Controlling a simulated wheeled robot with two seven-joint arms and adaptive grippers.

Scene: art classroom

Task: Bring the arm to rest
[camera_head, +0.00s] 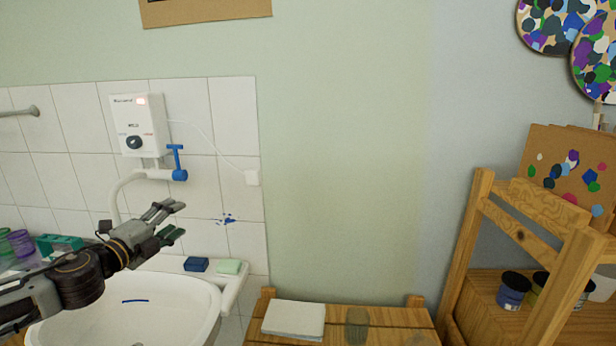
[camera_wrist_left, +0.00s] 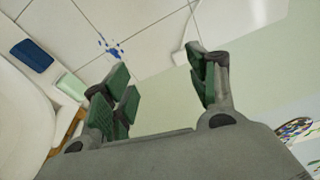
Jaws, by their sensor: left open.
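My left gripper (camera_head: 170,222) reaches in from the left in the head view, above the right part of the white sink (camera_head: 190,300). Its fingers are apart and nothing is between them. My right gripper is in neither view.
A blue sponge (camera_head: 196,265) and a pale green soap bar (camera_head: 229,267) lie on the sink's rim. A water heater (camera_head: 137,125) with a blue-handled tap (camera_head: 178,172) hangs behind. A wooden table (camera_head: 385,318) bears a white pad (camera_head: 293,318). A wooden rack (camera_head: 470,240) stands right.

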